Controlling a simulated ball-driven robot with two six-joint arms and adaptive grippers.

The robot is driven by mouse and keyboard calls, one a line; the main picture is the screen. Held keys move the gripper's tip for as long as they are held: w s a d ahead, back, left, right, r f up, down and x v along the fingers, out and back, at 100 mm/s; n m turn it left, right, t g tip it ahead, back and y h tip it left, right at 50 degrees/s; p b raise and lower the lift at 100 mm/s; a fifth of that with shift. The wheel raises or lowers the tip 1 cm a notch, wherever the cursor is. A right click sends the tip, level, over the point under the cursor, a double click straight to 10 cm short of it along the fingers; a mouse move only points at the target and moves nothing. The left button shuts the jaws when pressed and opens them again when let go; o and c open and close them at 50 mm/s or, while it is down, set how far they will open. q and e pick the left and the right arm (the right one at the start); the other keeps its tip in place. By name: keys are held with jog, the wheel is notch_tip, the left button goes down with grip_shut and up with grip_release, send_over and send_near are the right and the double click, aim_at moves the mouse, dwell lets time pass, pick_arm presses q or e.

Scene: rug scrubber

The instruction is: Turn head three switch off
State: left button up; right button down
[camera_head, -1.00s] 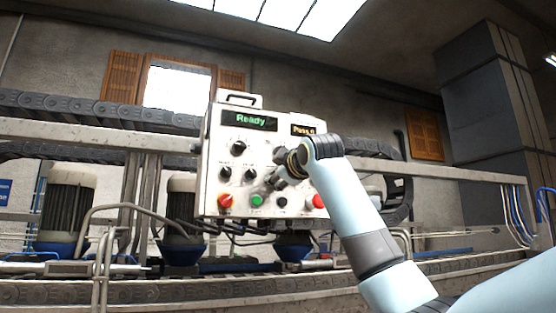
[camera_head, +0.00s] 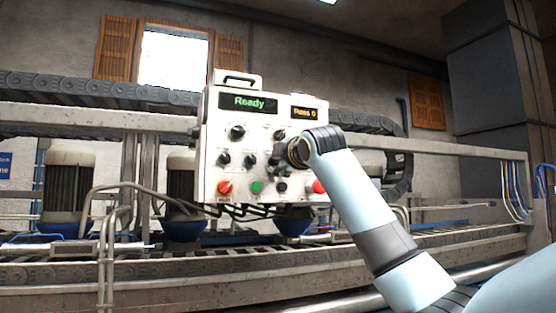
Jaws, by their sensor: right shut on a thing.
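The white control box (camera_head: 212,135) stands in the middle of the head view, with a green "Ready" display (camera_head: 248,102) and a smaller amber display (camera_head: 305,113). Two small black switches, the left one (camera_head: 224,158) and the one beside it (camera_head: 249,160), sit in its middle row. My right gripper (camera_head: 277,166) is at the third place in that row, shut on what appears to be the head three switch. The fingers and wrist hide that switch, so its setting cannot be seen. My left gripper is out of view.
Larger black knobs (camera_head: 237,131) sit above the row. A red button (camera_head: 224,187), a green button (camera_head: 257,187), a black one (camera_head: 281,188) and another red button (camera_head: 318,186) lie close below my gripper. Conveyor rails (camera_head: 70,119) run behind the box.

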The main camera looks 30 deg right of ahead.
jog(key=shift+f, duration=0.15)
jog(key=c, duration=1)
grip_release()
jog(key=shift+c, duration=0.2)
jog(key=v, duration=1.2)
